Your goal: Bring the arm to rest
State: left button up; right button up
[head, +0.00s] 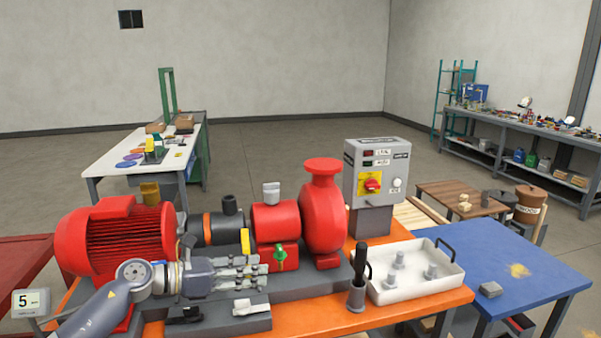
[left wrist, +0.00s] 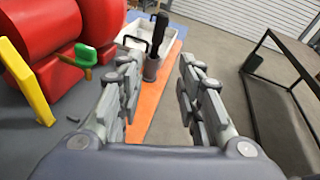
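My left arm (head: 105,305) comes in from the lower left of the head view. Its gripper (head: 260,270) is in front of the red pump set, above the orange bench, pointing right. In the left wrist view the two fingers of this gripper (left wrist: 160,85) stand apart with nothing between them, so it is open and empty. The green valve handle (head: 280,255) is just beyond the fingertips in the head view; it also shows in the left wrist view (left wrist: 85,53), left of the fingers. My right arm and gripper are not in view.
The red motor (head: 115,240) and red pump (head: 323,215) stand behind the gripper. A grey control box (head: 376,170) stands behind the bench. A black-handled tool in a holder (head: 357,297) and a white tray (head: 425,290) are to the right. A blue table (head: 510,260) adjoins.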

pick_arm(q)
jog(key=s+d+r+n+t+h, duration=0.1)
jog(key=d+r+n+t+h, duration=0.1)
jog(key=d+n+t, duration=0.3)
jog(key=s+a+f+n+t+y, duration=0.1)
jog(key=s+a+f+n+y, duration=0.6)
jog(key=n, duration=0.8)
jog(key=s+a+f+n+t+y, duration=0.3)
jog(key=a+f+n+y, duration=0.5)
jog(key=n, duration=0.8)
jog(key=s+f+n+g, duration=0.3)
jog(key=s+f+g, duration=0.1)
jog(key=s, duration=0.6)
jog(key=s+f+n+g, duration=0.3)
jog(key=s+f+g, duration=0.1)
jog(key=s, duration=0.5)
jog(key=s+f+n+g, duration=0.3)
jog(key=s+f+g, duration=0.1)
jog(key=s, duration=0.6)
notch_tip(320, 180, down, 26)
jog(key=s+g, duration=0.2)
jog(key=s+a+f+g, duration=0.1)
jog(key=s+a+f, duration=0.1)
jog(key=s+f, duration=1.4)
jog(key=shift+s+a+m+y, duration=0.15)
jog(key=shift+s+m+y, duration=0.15)
jog(key=shift+s+y, duration=0.1)
